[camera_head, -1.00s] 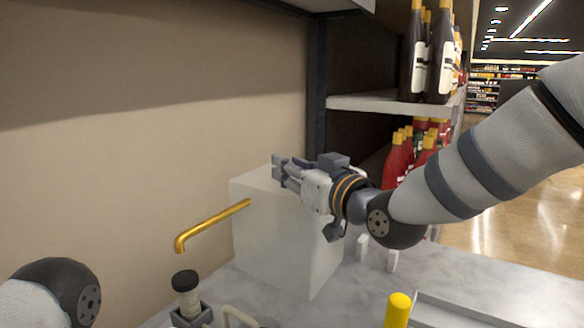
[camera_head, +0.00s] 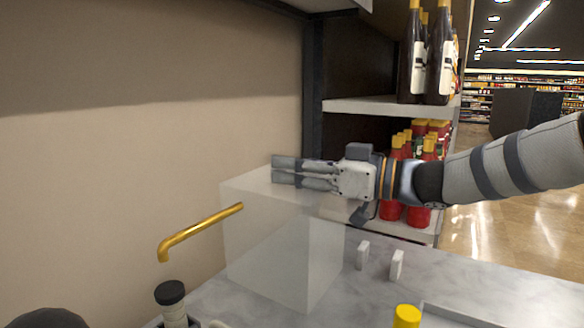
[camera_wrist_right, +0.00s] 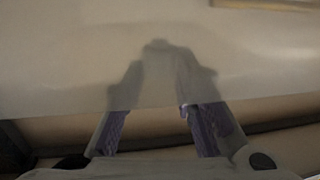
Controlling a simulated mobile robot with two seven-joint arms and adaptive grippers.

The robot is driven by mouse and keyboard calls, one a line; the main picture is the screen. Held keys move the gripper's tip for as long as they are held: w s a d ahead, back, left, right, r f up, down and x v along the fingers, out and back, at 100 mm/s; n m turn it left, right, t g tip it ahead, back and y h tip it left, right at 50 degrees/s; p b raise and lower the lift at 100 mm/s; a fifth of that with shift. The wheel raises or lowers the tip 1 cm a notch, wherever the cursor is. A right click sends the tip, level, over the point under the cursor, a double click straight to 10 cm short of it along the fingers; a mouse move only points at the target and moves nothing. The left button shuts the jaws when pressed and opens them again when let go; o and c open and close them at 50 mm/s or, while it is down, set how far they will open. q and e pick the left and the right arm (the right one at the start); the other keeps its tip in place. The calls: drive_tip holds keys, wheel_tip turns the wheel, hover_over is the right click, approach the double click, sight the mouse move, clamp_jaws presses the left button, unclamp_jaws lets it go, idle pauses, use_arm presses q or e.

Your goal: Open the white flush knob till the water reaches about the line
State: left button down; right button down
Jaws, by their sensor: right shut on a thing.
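A translucent white box (camera_head: 283,245) stands on the counter near the wall. No water level or line can be made out on it. My right gripper (camera_head: 276,170) lies level at the box's top edge, fingers pointing left. In the right wrist view its fingers (camera_wrist_right: 155,105) have a gap between them and reach the pale box surface (camera_wrist_right: 60,70), with a dark blurred shape on or behind it. It is shut on what appears to be the box. Two small white upright pieces (camera_head: 363,254) (camera_head: 397,265) stand right of the box; I cannot tell whether either is the flush knob.
A gold bent pipe (camera_head: 200,230) juts out left of the box. A black-capped post (camera_head: 171,293) stands below it. A yellow cylinder (camera_head: 407,316) and a tray (camera_head: 480,318) are at front right. Shelves with bottles (camera_head: 430,60) stand behind. The marble counter (camera_head: 340,290) has free room.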

drive_tip(key=shift+w+n, duration=0.1)
drive_tip(key=shift+n, duration=0.2)
drive_tip(key=c, duration=1.3)
unclamp_jaws()
drive_tip(key=v, duration=1.2)
drive_tip(key=shift+w+g, duration=0.15)
drive_tip(key=shift+g, duration=0.25)
drive_tip(key=shift+d, duration=0.15)
